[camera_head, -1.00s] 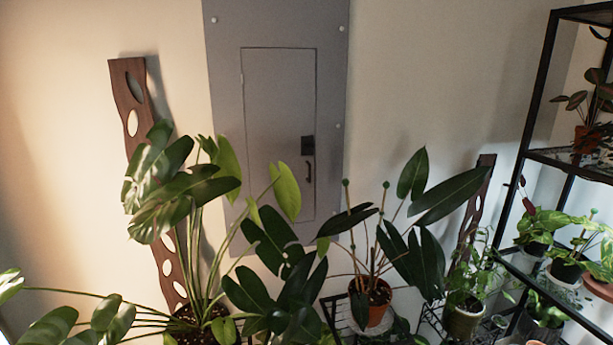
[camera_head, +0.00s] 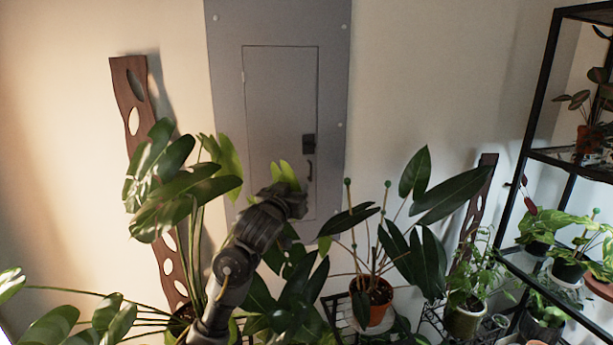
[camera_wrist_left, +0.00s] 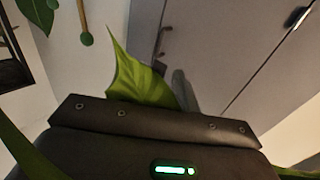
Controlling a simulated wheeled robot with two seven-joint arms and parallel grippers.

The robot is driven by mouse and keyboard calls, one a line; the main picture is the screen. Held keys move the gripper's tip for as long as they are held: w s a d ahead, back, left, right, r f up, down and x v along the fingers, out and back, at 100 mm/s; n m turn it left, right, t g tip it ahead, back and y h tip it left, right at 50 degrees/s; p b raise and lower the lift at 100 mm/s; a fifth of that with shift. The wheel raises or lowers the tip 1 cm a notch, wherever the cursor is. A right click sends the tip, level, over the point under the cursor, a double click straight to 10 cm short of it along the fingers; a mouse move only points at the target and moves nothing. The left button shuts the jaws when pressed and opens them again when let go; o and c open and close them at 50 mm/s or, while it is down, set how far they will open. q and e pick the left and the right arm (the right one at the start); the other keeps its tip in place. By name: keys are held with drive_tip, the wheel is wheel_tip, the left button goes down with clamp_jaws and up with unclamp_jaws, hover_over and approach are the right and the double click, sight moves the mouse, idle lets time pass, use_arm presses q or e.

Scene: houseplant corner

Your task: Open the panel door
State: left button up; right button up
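The grey panel door (camera_head: 280,110) sits flush and closed in its grey wall frame (camera_head: 226,90). A dark latch (camera_head: 308,145) and a small brown handle (camera_head: 309,171) are on its right side. My left gripper (camera_head: 296,200) is in front of the door's lower part, below and left of the handle, among plant leaves. Its fingers cannot be made out. In the left wrist view the handle (camera_wrist_left: 163,42) shows beyond a green leaf (camera_wrist_left: 140,80), with the grey door (camera_wrist_left: 225,55) beside it. My right gripper is not in view.
A large-leaved plant (camera_head: 170,185) stands left of my arm, and a potted plant (camera_head: 372,300) stands to its right. A perforated wooden strip (camera_head: 128,90) is at left. A black shelf (camera_head: 545,90) with plants is at right.

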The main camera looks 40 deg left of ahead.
sight(311, 173)
use_arm(q)
drive_tip(key=p+x, duration=0.1)
drive_tip(key=x, duration=0.9)
drive_tip(key=shift+d+r, duration=0.1)
drive_tip(key=shift+w+a+p, duration=0.2)
drive_tip(key=shift+w+p, duration=0.1)
drive_tip(key=shift+w, duration=0.1)
clamp_jaws()
